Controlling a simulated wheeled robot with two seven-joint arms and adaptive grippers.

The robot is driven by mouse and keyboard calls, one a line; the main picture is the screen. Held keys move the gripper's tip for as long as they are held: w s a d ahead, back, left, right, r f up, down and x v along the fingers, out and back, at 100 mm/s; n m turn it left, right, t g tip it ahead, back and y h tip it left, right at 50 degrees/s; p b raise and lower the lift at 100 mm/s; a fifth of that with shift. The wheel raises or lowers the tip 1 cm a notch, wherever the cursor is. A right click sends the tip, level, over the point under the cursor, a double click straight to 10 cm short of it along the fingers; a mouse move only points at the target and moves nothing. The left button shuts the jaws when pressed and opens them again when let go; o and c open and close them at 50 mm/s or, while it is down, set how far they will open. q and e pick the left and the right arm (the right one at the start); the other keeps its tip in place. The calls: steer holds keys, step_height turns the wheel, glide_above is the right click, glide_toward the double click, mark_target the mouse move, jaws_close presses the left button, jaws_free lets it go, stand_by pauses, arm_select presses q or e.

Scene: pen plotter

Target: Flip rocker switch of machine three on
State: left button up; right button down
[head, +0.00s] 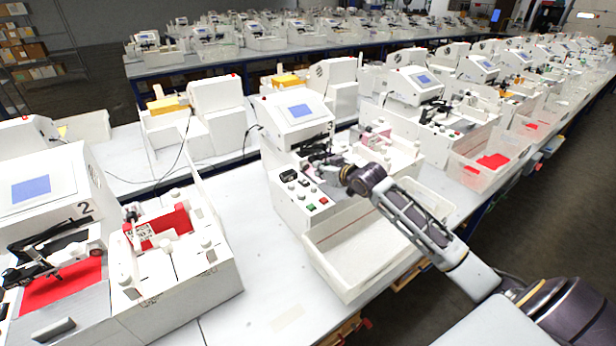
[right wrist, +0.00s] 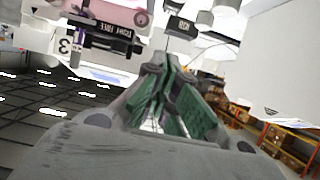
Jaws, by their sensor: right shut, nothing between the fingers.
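Machine three (head: 300,108) is the white machine with a blue screen at the middle of the head view. A "3" label (right wrist: 65,45) shows in the right wrist view. Its sloped control panel (head: 300,197) carries several knobs, a green button (head: 311,211), a red button (head: 323,202) and a small black part (head: 288,176) that may be the rocker switch; its position is too small to read. My right gripper (head: 327,163) is over the right upper side of this panel, fingers pointing left. In the right wrist view its green-padded fingers (right wrist: 172,95) are together and empty. My left gripper is not in view.
An empty white bin (head: 350,255) stands in front of machine three, under my right arm. Machine two (head: 45,185) is at the left, with a red piece (head: 165,228) in its neighbouring tray unit. A clear bin (head: 485,160) is at the right. The table front (head: 245,315) has free room.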

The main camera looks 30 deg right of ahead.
steer(key=p, duration=0.1)
glide_above(307, 183)
steer(key=shift+f, duration=1.55)
steer(key=shift+s+f+p, duration=0.15)
steer(key=shift+f+p, duration=0.15)
steer(key=shift+f, duration=0.7)
steer(key=shift+s+f+p, duration=0.15)
steer(key=shift+f+p, duration=0.15)
steer(key=shift+f, duration=0.7)
